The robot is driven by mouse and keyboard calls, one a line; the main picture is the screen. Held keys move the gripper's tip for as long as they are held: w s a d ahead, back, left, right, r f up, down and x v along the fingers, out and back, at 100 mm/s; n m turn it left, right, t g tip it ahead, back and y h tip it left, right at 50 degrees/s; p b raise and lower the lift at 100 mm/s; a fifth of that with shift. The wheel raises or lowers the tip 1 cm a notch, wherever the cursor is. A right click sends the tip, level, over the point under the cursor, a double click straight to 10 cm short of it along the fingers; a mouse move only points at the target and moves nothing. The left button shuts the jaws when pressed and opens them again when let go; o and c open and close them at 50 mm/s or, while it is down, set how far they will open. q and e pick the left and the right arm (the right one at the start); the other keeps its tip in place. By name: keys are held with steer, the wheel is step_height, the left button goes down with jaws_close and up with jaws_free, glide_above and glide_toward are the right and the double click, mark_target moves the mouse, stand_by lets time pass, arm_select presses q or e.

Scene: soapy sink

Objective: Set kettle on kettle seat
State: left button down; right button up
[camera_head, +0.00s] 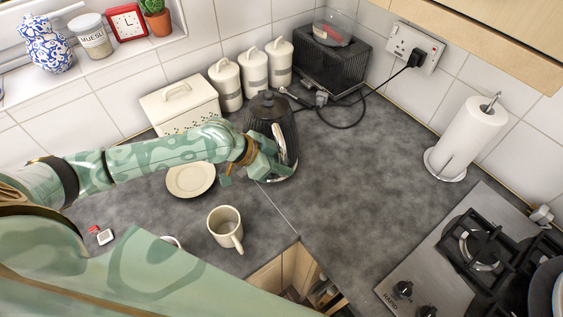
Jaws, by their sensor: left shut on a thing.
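A dark ribbed kettle (285,125) is near the back corner of the grey counter, in front of the white canisters, and looks about upright. My left gripper (264,168) is at the near side of the kettle and is shut on it, by the handle as far as I can see. The gripper hides part of the kettle's near side. I cannot tell whether the kettle's base touches the counter. I cannot make out a kettle seat; it may be hidden behind the kettle or my arm. My right gripper is not in view.
A cream plate (190,181) and a mug (225,228) sit near my left arm. Behind are a bread bin (180,103), canisters (225,85) and a black toaster (333,65) with a cable. A paper roll (467,138) and hob (462,262) are right. Mid-counter is clear.

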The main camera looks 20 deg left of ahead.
arm_select(q)
steer(key=shift+w+r+p, duration=0.1)
steer(key=shift+r+p, duration=0.05)
steer(key=shift+p, duration=0.5)
stand_by(1.0)
steer(key=shift+f+b, duration=0.7)
steer(key=shift+f, duration=0.5)
stand_by(0.9)
steer(key=c, duration=1.3)
jaws_free()
steer(key=shift+o, duration=0.6)
steer(key=shift+s+f, duration=0.2)
steer(key=v, duration=1.6)
steer(key=shift+r+p, duration=0.3)
steer(key=shift+p, duration=0.05)
